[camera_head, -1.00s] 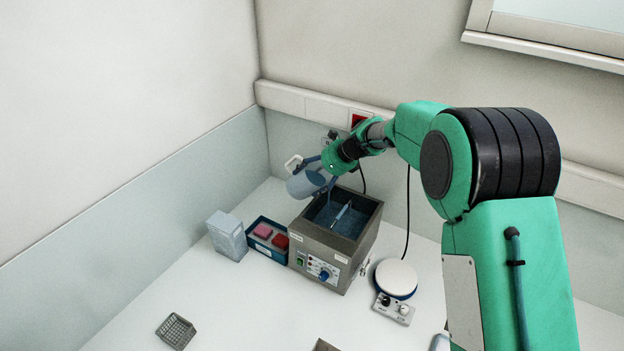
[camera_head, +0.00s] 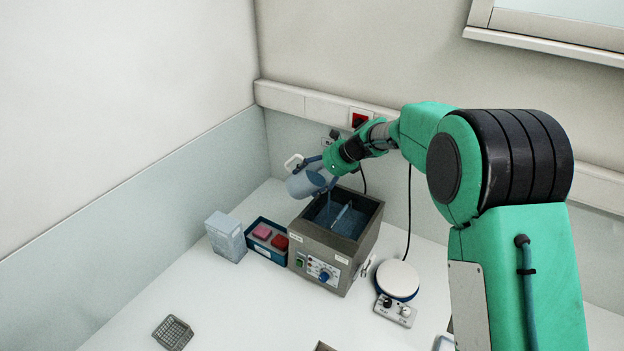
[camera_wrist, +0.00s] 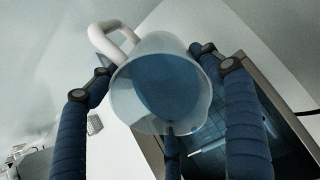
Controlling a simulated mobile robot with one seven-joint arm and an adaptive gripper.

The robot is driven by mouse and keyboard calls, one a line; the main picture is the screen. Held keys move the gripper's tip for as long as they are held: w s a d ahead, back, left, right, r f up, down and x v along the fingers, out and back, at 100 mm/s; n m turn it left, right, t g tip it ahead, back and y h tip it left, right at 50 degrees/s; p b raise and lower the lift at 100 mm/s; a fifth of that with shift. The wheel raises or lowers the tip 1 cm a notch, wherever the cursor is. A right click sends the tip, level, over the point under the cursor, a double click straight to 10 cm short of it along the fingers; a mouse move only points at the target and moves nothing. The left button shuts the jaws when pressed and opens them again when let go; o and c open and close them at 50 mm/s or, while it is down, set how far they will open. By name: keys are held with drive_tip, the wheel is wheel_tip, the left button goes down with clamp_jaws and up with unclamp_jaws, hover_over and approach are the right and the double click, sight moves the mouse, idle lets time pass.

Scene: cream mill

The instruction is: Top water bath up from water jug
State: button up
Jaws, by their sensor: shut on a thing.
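The water jug (camera_head: 304,184) is a translucent bluish vessel with a white handle. It is tilted well over at the left rear rim of the water bath, mouth toward the bath. My gripper (camera_head: 328,180) is shut on the jug's body and holds it above the bench. In the wrist view the jug (camera_wrist: 160,88) sits between my blue fingers (camera_wrist: 160,100), with blue water inside. The water bath (camera_head: 323,250) is a grey metal box with an open top. Bluish water and a pale slim object show inside. A faint streak runs below the jug's lip into the bath.
A blue tray (camera_head: 262,250) with pink and red blocks and a pale grey box (camera_head: 226,236) stand left of the bath. A round white-topped stirrer (camera_head: 398,279) stands right. A wire basket (camera_head: 173,333) lies at the front left. Bench between is clear.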

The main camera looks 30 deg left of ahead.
drive_tip(key=shift+f+y+b, duration=0.1)
drive_tip(key=shift+y+b, duration=0.6)
drive_tip(key=shift+b, duration=2.55)
drive_tip(key=shift+d+y+b, duration=0.25)
drive_tip(key=shift+y+b, duration=0.65)
drive_tip(key=shift+b, duration=2.4)
drive_tip(key=shift+d+r+y+b, duration=0.25)
drive_tip(key=shift+y+b, duration=0.55)
drive_tip(key=shift+b, duration=1.55)
